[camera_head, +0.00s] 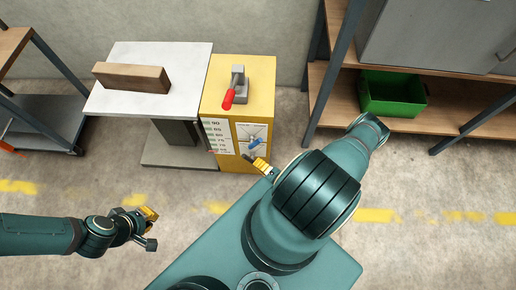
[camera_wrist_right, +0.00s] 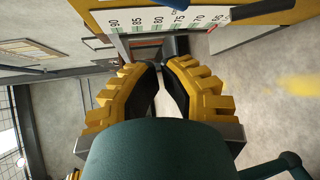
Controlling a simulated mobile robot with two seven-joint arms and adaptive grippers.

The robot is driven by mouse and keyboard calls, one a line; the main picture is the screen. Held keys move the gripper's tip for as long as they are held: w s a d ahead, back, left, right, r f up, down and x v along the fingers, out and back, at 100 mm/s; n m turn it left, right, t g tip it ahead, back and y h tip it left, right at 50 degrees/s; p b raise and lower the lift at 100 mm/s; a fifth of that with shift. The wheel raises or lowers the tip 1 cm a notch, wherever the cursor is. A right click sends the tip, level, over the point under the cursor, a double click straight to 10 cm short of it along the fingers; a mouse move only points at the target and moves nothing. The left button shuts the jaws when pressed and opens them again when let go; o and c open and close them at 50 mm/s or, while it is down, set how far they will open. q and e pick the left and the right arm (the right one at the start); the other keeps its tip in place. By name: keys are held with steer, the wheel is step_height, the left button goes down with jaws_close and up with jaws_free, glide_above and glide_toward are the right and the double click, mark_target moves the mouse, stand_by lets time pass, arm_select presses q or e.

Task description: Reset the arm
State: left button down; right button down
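My right gripper (camera_head: 258,164) is in front of the yellow cabinet's (camera_head: 262,95) front face, low beside a small blue part (camera_head: 254,143). In the right wrist view my right gripper (camera_wrist_right: 161,65) has its yellow fingers nearly together at the tips, with nothing seen between them. A white number scale (camera_wrist_right: 165,20) lies beyond the tips; contact with the cabinet is not visible. My left gripper (camera_head: 150,228) is over open floor at lower left, apart from everything; its finger opening is unclear. My right arm (camera_head: 315,195) reaches across the lower middle of the head view.
A grey fixture with a red handle (camera_head: 229,99) sits on the cabinet top. A white-topped table (camera_head: 190,60) with a wooden block (camera_head: 132,77) adjoins it. A green bin (camera_head: 392,94) is on the right-hand shelf (camera_head: 440,110). Floor at left front is clear.

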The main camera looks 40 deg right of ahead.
steer(key=a+r+n+g+y, duration=0.5)
steer(key=a+r+n+y, duration=0.1)
steer(key=a+n+y, duration=0.7)
steer(key=s+a+r+n+g+h, duration=0.4)
steer(key=s+n+g, duration=0.3)
steer(key=n+g, duration=1)
steer(key=w+a+r+n+t+h, duration=0.1)
steer(key=w+r+n+t, duration=0.3)
steer(key=n, duration=0.6)
steer(key=w+a+r+n+t+h, duration=0.2)
steer(key=w+r+n+t+h, duration=0.1)
steer(key=w+r+n, duration=0.4)
steer(key=n+h, duration=0.1)
steer(key=n, duration=0.2)
steer(key=shift+w+n+t, duration=0.3)
steer(key=shift+t, duration=0.1)
